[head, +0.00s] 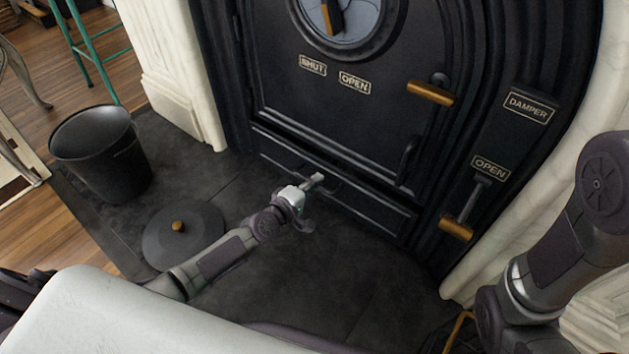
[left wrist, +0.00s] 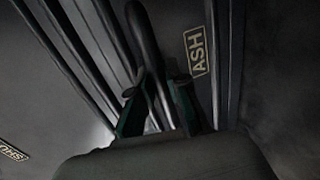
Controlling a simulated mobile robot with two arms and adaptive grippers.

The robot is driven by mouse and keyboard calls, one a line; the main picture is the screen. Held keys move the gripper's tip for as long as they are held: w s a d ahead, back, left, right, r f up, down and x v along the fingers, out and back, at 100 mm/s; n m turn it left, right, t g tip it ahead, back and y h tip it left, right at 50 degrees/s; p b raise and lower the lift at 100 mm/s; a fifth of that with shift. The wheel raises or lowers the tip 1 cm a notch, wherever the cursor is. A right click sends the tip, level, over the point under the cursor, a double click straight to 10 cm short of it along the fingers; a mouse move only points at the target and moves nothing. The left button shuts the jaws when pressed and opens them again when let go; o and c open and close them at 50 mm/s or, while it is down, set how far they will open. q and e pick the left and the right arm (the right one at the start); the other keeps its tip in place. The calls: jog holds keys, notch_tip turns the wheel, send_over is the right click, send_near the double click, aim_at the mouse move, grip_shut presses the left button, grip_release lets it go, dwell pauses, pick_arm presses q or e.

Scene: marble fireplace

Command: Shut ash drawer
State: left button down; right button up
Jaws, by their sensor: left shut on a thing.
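The black ash drawer (head: 375,208) is the low wide panel under the stove door. Its front looks about level with the stove face; I cannot tell whether a small gap is left. In the left wrist view its front carries an ASH label (left wrist: 197,52) beside a dark bar handle (left wrist: 146,45). My left gripper (head: 315,182) is at the drawer's handle. In the left wrist view its two fingers (left wrist: 158,105) stand on either side of the handle and are shut on it. My right arm shows at the right; its gripper is out of view.
A black bucket (head: 100,160) and a round lid (head: 182,238) with a brass knob stand left on the dark hearth. The stove door's brass handle (head: 431,93) and the damper's brass handle (head: 456,229) stick out at right. Pale marble flanks the stove.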

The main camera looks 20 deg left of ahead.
aim_at(324, 173)
pick_arm(q)
jog(key=shift+w+r, duration=0.1)
jog(key=shift+r, duration=0.15)
jog(key=shift+w+d+r+b, duration=0.1)
jog(key=shift+w+d+b, duration=0.15)
jog(key=shift+w, duration=0.45)
jog(key=shift+w+d+b, duration=0.1)
jog(key=shift+w+d, duration=0.1)
jog(key=shift+w, duration=0.45)
jog(key=c, duration=1.1)
grip_release()
jog(key=shift+d, duration=0.1)
jog(key=shift+c, duration=0.2)
jog(key=shift+s, duration=0.25)
jog(key=v, duration=1.1)
jog(key=shift+s, duration=0.25)
jog(key=shift+r, duration=0.1)
